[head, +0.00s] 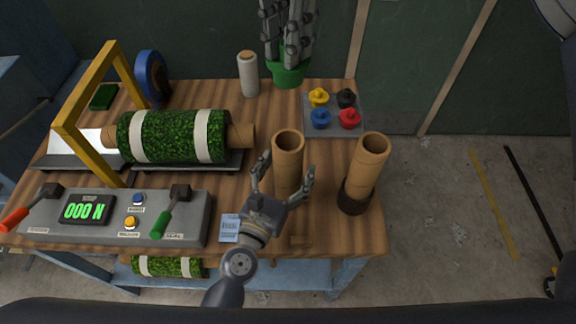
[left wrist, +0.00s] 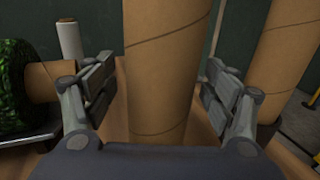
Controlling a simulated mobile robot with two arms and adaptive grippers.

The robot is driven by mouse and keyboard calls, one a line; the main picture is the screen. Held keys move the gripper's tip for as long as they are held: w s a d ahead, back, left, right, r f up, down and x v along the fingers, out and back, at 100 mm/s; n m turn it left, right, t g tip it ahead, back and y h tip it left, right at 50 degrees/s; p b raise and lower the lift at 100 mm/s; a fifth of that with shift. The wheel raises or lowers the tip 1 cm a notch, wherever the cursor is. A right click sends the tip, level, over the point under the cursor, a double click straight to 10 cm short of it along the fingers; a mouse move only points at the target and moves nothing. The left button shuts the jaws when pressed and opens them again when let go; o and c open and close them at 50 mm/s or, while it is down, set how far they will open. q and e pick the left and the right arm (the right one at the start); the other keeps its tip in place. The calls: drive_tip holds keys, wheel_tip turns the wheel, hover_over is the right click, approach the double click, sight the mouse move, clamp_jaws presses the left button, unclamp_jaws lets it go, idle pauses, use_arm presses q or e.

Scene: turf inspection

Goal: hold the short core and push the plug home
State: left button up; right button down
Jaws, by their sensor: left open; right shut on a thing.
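A brown cardboard core (head: 288,145) stands upright on the table. My left gripper (head: 284,178) is open, with one finger on each side of this core. The left wrist view shows the core (left wrist: 168,60) between the spread pads, with gaps on both sides. My right gripper (head: 290,50) comes down from the top edge of the head view and is shut on a green plug (head: 289,74). The plug appears raised, apart from the core. A second cardboard core (head: 367,165) stands to the right in a dark round holder (head: 355,195). I cannot tell which core is shorter.
A turf roll (head: 172,136) lies in a cradle at the left, under a yellow frame (head: 70,125). A control box (head: 110,215) with levers fills the front left. A white roll (head: 248,75) and a tray of coloured knobs (head: 333,128) stand behind. Floor is open at right.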

use_arm(q)
drive_tip(key=shift+w+d, duration=0.1)
drive_tip(key=shift+w, duration=0.1)
drive_tip(key=c, duration=1.4)
drive_tip(key=shift+o, duration=0.2)
use_arm(e)
drive_tip(key=shift+f, duration=0.1)
wheel_tip(320, 180, down, 13)
idle(0.9)
